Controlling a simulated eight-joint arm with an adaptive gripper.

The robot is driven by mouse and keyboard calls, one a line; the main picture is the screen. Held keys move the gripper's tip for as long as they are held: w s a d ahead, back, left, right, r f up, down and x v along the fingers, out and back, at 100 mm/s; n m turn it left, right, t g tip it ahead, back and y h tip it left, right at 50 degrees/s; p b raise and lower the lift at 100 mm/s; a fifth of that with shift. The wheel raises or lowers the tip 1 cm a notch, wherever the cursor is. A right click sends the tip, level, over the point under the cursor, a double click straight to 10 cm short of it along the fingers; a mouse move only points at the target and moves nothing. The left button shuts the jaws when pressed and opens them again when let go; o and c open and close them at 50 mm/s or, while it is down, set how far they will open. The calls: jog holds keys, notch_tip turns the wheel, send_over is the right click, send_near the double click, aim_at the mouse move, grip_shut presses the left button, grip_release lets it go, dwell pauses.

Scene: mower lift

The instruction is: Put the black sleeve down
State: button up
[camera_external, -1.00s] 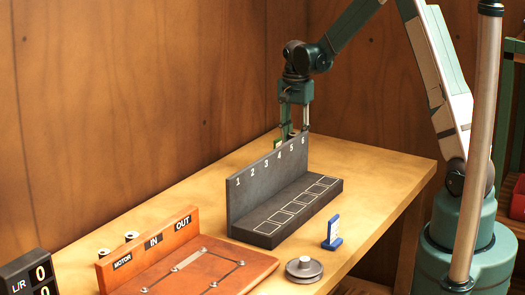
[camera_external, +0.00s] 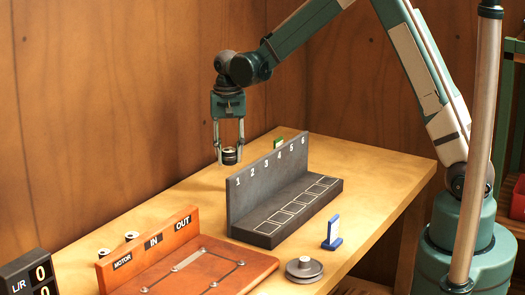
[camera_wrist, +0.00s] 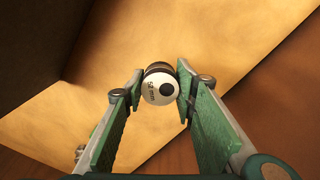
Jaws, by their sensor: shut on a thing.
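My gripper (camera_external: 229,159) is shut on the black sleeve (camera_external: 230,155) and holds it in the air, to the left of the dark numbered rack (camera_external: 262,172). The sleeve is short and round, with a dark side and a pale end. In the wrist view the sleeve (camera_wrist: 160,88) sits between the two green fingers. Its white end face shows a dark round hole and small print that I cannot read surely. Tan table surface shows beneath it.
A grey disc (camera_external: 304,268) and a blue stand (camera_external: 333,233) are at the front right.

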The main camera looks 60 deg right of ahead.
jog(key=w+a+n, duration=0.1)
jog(key=a+n, duration=0.7)
jog(key=a, duration=2.6)
jog(key=shift+w+a+n+b, duration=0.15)
jog(key=shift+a+n+b, duration=0.15)
jog(key=shift+a+n, duration=0.1)
jog(key=shift+f, duration=3)
jog(key=shift+f, duration=0.1)
jog(key=shift+f, duration=1.8)
jog(key=shift+f+b, duration=0.1)
jog(key=shift+b, duration=0.2)
